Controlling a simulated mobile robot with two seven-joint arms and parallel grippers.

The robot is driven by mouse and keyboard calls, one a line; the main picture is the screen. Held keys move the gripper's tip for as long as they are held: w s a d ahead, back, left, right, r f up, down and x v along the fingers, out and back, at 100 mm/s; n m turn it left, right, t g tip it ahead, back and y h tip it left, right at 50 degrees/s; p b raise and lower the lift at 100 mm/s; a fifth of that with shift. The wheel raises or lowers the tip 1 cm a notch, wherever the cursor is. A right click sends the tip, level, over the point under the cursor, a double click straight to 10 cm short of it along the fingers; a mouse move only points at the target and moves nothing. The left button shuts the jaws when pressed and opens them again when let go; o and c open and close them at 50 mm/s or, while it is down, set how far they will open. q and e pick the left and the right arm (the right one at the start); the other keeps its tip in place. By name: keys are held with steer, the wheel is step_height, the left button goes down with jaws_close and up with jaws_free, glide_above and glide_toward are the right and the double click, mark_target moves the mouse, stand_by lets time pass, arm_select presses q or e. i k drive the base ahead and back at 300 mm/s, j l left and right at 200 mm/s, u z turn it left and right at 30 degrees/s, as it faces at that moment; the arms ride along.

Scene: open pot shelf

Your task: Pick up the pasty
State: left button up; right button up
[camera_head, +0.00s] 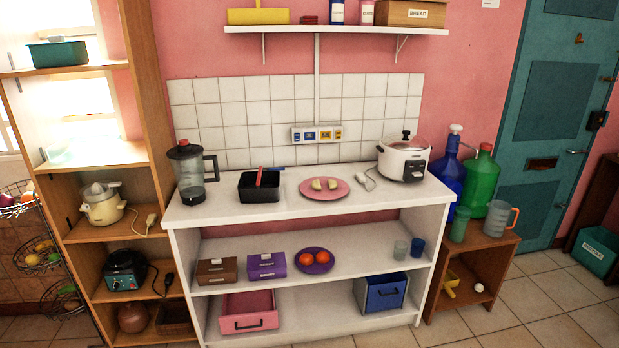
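A pink plate (308,193) lies on the white counter top, right of its middle. On it are two small pale yellow-green pieces (325,184); they may be the pasty, but they are too small to tell. Nothing else in view is clearly a pasty. Neither of my grippers shows in the head view.
On the counter (240,211), a black bin (259,188) with a red-handled item stands left of the plate. A blender (190,170) stands at the left end, a white cooker (403,160) at the right. The counter's front edge is mostly clear.

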mark_target(315, 184)
steer(key=i+j, duration=0.15)
steer(key=i, duration=0.25)
steer(key=i+j, duration=0.15)
steer(key=i, duration=0.25)
steer(key=i+j, duration=0.15)
steer(key=i, duration=0.25)
